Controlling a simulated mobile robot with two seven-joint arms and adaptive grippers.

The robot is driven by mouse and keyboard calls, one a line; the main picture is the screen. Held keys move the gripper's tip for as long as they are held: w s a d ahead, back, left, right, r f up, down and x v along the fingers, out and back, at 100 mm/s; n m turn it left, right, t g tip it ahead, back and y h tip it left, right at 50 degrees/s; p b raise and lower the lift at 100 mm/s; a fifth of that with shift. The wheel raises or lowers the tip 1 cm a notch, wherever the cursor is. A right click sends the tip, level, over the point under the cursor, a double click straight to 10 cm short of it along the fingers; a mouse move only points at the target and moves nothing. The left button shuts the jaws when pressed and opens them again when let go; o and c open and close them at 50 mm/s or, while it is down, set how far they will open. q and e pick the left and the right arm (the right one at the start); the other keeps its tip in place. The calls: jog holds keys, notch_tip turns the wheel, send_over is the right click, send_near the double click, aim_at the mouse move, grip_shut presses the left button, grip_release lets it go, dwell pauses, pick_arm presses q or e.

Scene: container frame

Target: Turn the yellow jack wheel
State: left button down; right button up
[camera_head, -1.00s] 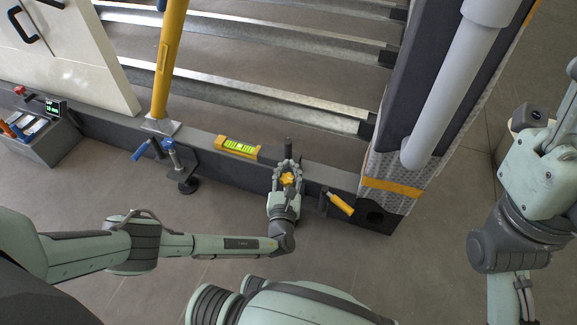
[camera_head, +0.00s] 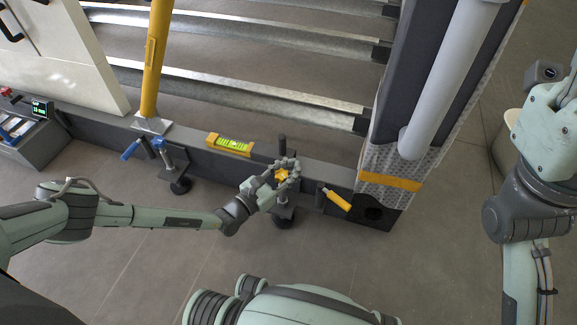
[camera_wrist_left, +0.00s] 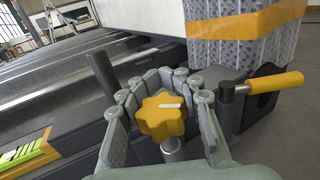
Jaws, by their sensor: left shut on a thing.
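The yellow jack wheel (camera_head: 281,175) is a small lobed knob on top of a jack at the dark frame's front edge. In the left wrist view the wheel (camera_wrist_left: 161,115) sits between the fingers, with a pale mark on its top and a metal stem below it. My left gripper (camera_head: 277,172) is shut on the wheel, its fingers on both sides of it; it also shows in the left wrist view (camera_wrist_left: 160,100). The jack's round foot (camera_head: 284,217) shows under the frame. My right arm is at the right edge, and its gripper is out of view.
A yellow-handled crank (camera_head: 337,200) sticks out just right of the wheel. A yellow spirit level (camera_head: 230,144) lies on the frame to the left. A blue-handled jack (camera_head: 163,154) and a yellow post (camera_head: 155,75) stand farther left. The floor in front is clear.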

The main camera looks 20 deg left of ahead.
pick_arm(q)
jog(key=shift+s+d+r+m+g+h, duration=0.1)
jog(key=shift+s+d+m+g+h, duration=0.2)
jog(key=shift+m+g+h, duration=1.1)
jog(key=shift+s+d+f+m+g+h, duration=0.1)
jog(key=shift+s+d+m+g+h, duration=0.2)
jog(key=shift+m+g+h, duration=1)
jog(key=shift+s+d+r+m+g+h, duration=0.1)
jog(key=shift+s+d+m+g+h, duration=0.2)
jog(key=shift+m+g+h, duration=1.05)
jog(key=shift+g, duration=0.25)
jog(key=c, duration=1.1)
grip_release()
jog(key=shift+o, duration=0.2)
jog(key=v, duration=1.2)
jog(key=shift+c, duration=0.2)
